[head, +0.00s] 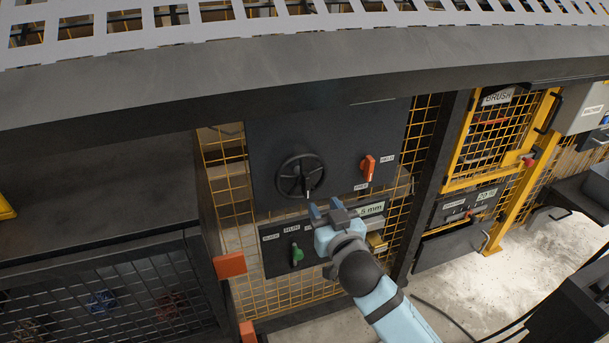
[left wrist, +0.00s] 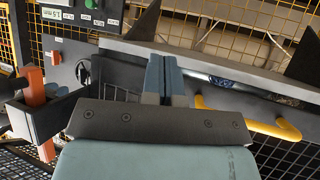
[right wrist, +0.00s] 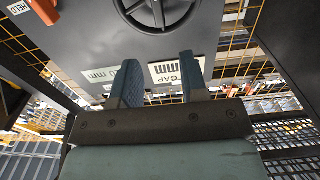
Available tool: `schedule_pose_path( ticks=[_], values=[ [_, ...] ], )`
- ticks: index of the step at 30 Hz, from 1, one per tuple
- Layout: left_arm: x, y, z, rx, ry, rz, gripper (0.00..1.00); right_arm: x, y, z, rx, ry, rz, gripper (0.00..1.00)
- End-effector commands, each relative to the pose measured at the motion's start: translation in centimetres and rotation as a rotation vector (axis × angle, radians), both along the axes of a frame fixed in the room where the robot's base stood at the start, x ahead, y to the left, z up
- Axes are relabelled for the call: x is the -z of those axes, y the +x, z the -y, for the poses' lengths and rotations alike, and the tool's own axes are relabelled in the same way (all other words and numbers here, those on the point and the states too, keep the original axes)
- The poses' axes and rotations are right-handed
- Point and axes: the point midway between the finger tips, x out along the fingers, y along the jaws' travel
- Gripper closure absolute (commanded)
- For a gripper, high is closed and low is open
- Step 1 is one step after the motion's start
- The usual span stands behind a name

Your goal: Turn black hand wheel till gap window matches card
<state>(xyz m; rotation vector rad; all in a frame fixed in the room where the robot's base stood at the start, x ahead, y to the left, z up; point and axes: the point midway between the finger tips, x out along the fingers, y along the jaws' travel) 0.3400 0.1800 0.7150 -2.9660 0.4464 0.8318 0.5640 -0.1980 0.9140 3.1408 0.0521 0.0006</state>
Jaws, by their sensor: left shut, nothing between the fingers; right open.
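The black hand wheel (head: 301,176) is on a dark upright panel, its pale-marked handle pointing down; part of its rim shows in the right wrist view (right wrist: 157,8). My right gripper (head: 327,210) is open and empty, just below the wheel and apart from it. Its fingers also show in the right wrist view (right wrist: 160,82). Beyond them are a plate marked GAP and mm (right wrist: 178,72) and another mm plate (right wrist: 100,75); no number is readable. A pale green plate ending in "5 mm" (head: 372,208) is partly hidden by my gripper. My left gripper (left wrist: 163,80) is shut and empty.
An orange lever (head: 367,167) is right of the wheel and a green switch (head: 296,254) below it. A dark beam (head: 300,75) overhangs the panel's top. An orange block (head: 229,265) sits lower left. A yellow handle (left wrist: 250,120) is near my left gripper.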

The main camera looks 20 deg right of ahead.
Motion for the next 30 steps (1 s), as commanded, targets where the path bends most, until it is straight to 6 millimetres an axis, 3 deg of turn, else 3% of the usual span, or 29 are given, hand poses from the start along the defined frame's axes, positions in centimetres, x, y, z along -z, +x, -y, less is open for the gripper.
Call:
schedule_pose_path(
  ticks=[9,15,28,29,30],
  values=[
    [0.1,0.1,0.1,0.001,-0.005,0.006,1.00,0.0,6.9,-0.2,-0.001,-0.003,0.002,0.60],
    [0.1,0.1,0.1,0.001,-0.007,0.007,1.00,0.0,9.8,-0.3,-0.001,-0.001,0.001,0.60],
    [0.0,0.1,0.1,0.001,-0.008,0.008,1.00,0.0,10.9,-0.4,-0.001,0.001,0.000,0.60],
    [0.0,0.1,0.1,0.001,-0.008,0.008,1.00,0.0,10.9,-0.4,-0.001,0.001,0.000,0.62],
    [0.0,0.1,0.1,0.001,-0.008,0.009,1.00,0.0,10.9,-0.4,-0.001,0.001,0.000,0.71]
  ],
)
